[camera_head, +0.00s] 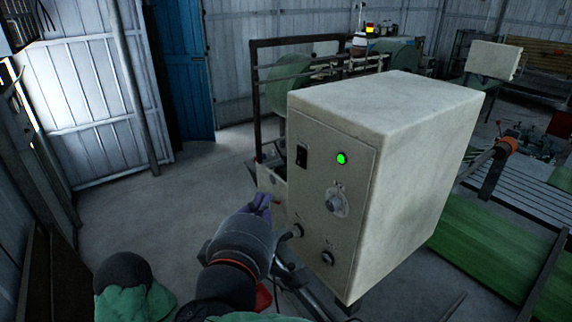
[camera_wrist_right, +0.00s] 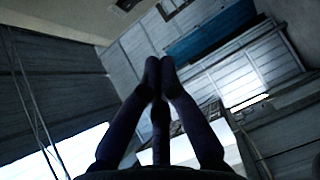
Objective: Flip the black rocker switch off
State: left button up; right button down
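The black rocker switch (camera_head: 302,156) sits upright near the top left of the front panel of a pale cabinet (camera_head: 400,105). Which way its rocker is tilted is too small to tell. A lit green lamp (camera_head: 341,158) is to its right. My right gripper (camera_head: 263,201) is below and left of the switch, apart from it, beside the panel's left edge. In the right wrist view its fingertips (camera_wrist_right: 160,65) meet with nothing visible between them. My left gripper is not in view.
The panel also carries a dial knob (camera_head: 335,204) and a lower black knob (camera_head: 328,258). A green machine bed (camera_head: 485,245) lies to the right. Open floor (camera_head: 150,215) is on the left.

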jog(key=shift+s+r, duration=0.2)
jog(key=shift+r, duration=0.15)
jog(key=p, duration=0.3)
send_near(300, 158)
jog(key=w+a+f, duration=0.2)
jog(key=w+a, duration=0.2)
jog(key=w, duration=0.1)
jog(key=w+d, duration=0.1)
jog(key=w+d+p, duration=0.1)
jog(key=d, duration=0.1)
jog(key=shift+d, duration=0.15)
